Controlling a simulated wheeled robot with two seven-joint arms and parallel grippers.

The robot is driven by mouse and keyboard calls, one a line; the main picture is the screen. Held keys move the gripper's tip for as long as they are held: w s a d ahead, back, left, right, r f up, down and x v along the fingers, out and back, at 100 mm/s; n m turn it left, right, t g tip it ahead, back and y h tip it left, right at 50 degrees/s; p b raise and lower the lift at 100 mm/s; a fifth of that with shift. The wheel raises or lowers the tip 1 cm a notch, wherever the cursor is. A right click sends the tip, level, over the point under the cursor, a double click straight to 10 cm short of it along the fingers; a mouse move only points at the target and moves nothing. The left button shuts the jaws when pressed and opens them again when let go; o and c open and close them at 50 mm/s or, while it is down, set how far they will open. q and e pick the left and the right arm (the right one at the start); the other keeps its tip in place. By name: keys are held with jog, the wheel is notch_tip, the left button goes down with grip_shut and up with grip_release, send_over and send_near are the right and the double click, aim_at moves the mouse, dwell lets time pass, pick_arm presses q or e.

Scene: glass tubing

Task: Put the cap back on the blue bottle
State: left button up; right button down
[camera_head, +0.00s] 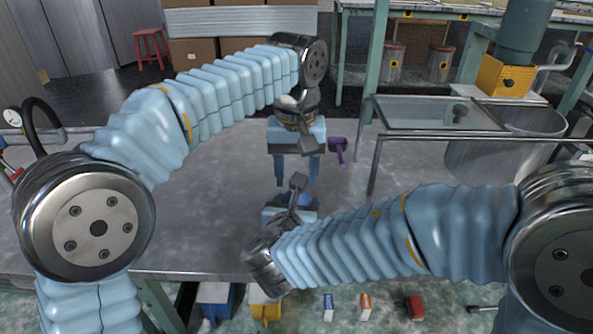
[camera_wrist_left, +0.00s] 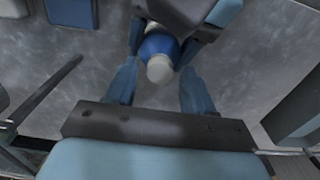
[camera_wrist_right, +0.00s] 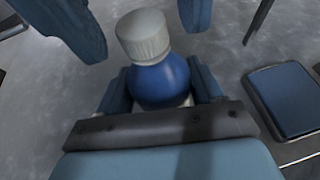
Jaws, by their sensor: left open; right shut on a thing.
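The blue bottle (camera_wrist_right: 160,82) wears a white ribbed cap (camera_wrist_right: 143,35) on its top. Both also show in the left wrist view, the blue body (camera_wrist_left: 157,44) behind the cap (camera_wrist_left: 160,69). My right gripper (camera_head: 290,205) is shut on the bottle, with its fingers on both sides of the body. My left gripper (camera_head: 296,178) points down above it, open, with its fingers apart on either side of the cap. The left fingers do not appear to touch the cap. In the head view the bottle is largely hidden by my right gripper.
A grey metal table (camera_head: 200,225) lies below, mostly clear on the left. A purple object (camera_head: 338,148) stands just right of my left gripper. A blue flat pad in a tray (camera_wrist_right: 288,100) lies to the right in the right wrist view. A glass-topped frame (camera_head: 430,113) stands behind.

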pick_arm(q)
grip_shut()
jog(key=m, duration=0.5)
jog(key=shift+f, duration=0.1)
jog(key=shift+o, duration=0.5)
grip_release()
notch_tip(320, 180, up, 8)
jog(key=shift+f, duration=0.25)
